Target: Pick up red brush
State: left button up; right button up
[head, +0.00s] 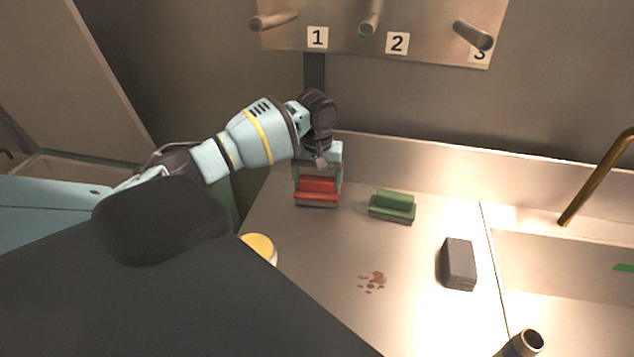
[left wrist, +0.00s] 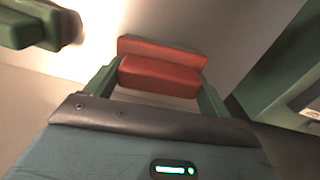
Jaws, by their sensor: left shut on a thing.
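The red brush (head: 318,190) is a red block with a raised grip, at the back left of the metal counter. My left gripper (head: 318,174) comes down over it from above and is shut on its raised grip. In the left wrist view the red brush (left wrist: 160,74) sits between the two green fingers of my left gripper (left wrist: 158,82). Whether the brush still touches the counter is hard to tell. My right gripper is not in view.
A green brush (head: 392,205) lies to the right of the red one. A grey block (head: 458,263) and a brown stain (head: 372,281) are nearer the front. A sink (head: 560,262) with a brass tap (head: 597,178) is at right. Numbered pegs (head: 370,22) are on the wall.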

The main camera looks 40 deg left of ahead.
aim_at(321, 181)
pick_arm(q)
notch_tip(321, 181, up, 2)
jog(key=shift+w+r, duration=0.1)
jog(key=shift+r, duration=0.15)
jog(key=shift+s+d+r, duration=0.2)
jog(key=shift+d, duration=0.5)
jog(key=s+d+r+p, duration=0.1)
jog(key=s+d, duration=0.2)
jog(key=d, duration=1.1)
jog(key=shift+s, duration=0.2)
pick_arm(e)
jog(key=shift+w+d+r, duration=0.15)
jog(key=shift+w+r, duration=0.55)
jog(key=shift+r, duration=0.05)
pick_arm(q)
jog(key=shift+d+r, duration=0.1)
